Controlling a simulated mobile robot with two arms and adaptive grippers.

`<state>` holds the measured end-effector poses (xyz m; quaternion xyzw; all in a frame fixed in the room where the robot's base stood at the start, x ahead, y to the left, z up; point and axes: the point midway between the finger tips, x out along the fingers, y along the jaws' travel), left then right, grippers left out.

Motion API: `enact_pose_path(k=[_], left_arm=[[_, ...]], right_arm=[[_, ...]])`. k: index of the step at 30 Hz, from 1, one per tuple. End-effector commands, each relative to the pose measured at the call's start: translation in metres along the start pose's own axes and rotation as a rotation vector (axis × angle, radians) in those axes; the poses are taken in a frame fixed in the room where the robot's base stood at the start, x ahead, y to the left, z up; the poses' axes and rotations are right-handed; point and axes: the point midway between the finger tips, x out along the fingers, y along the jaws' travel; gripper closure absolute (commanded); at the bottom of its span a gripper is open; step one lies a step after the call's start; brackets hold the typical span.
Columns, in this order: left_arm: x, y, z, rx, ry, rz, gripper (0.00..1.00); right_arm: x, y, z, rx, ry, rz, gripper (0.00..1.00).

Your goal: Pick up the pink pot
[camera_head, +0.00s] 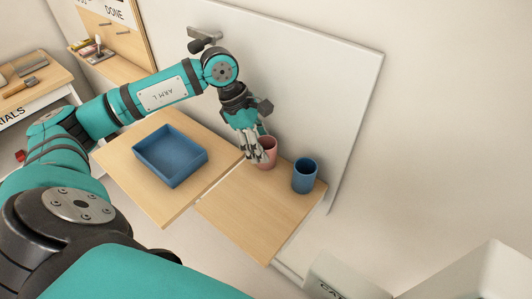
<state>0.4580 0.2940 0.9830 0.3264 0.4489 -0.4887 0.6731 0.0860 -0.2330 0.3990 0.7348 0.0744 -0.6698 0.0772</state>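The pink pot (268,153) stands upright on the right-hand wooden shelf, near the panel behind it. My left gripper (257,148) reaches down to the pot from above. Its fingers are at the pot's left side and rim and hide part of it. I cannot tell whether the fingers touch the pot or are closed on it. My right gripper is not in view.
A blue cup (305,176) stands just right of the pink pot. A blue tray (188,178) lies on the left-hand wooden shelf (164,212). The front of the right-hand shelf (254,213) is clear. A pale upright panel (320,90) stands behind.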

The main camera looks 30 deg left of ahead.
Motion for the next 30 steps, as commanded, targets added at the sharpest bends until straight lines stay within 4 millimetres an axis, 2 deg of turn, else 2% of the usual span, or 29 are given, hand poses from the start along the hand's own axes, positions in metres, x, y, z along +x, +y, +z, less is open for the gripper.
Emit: enact_pose_path(k=[1, 7, 19, 26, 30], left_arm=[[0.0, 0.0, 0.0, 0.0, 0.0, 0.0, 0.61], [0.0, 0.0, 0.0, 0.0, 0.0, 0.0, 0.87], [-0.006, 0.001, 0.002, 0.0, 0.0, 0.002, 0.88], [-0.034, 0.001, 0.014, 0.002, -0.002, 0.006, 0.88], [-0.043, -0.011, -0.018, -0.006, 0.01, 0.002, 0.88]], right_arm=[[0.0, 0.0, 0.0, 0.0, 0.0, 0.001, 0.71], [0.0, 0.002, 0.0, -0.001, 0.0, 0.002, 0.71], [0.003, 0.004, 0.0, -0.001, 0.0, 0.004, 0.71], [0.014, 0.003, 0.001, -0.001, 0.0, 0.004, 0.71], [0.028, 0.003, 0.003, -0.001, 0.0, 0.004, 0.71]])
